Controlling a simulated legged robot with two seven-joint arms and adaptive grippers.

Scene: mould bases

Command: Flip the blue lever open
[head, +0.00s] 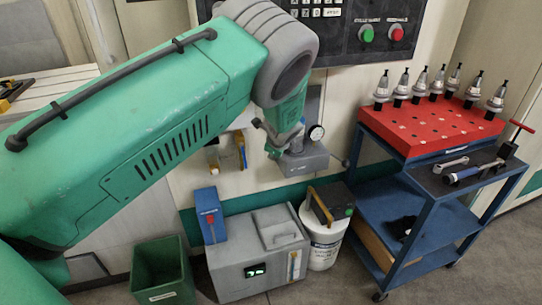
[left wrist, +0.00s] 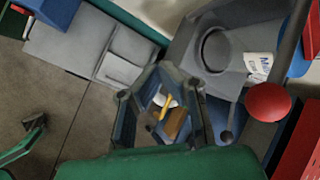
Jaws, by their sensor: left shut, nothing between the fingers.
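My left arm crosses the head view from the left. Its gripper (head: 270,140) is down beside a grey housing (head: 303,160) with a round dial (head: 316,132), in front of the pale wall. In the left wrist view the dark fingers of my left gripper (left wrist: 160,108) show at the lower middle, shut, with nothing held. Small yellow and brown pieces show behind the fingers. A grey block with a round opening (left wrist: 218,50) and a red ball knob (left wrist: 268,103) are to their right. I cannot make out a blue lever clearly. My right gripper is not in view.
A blue box with a red handle (head: 208,215), a grey box (head: 240,255), a green bin (head: 160,270) and a white bucket (head: 322,240) stand below. A blue cart (head: 420,210) with a red tool rack (head: 430,125) is at the right.

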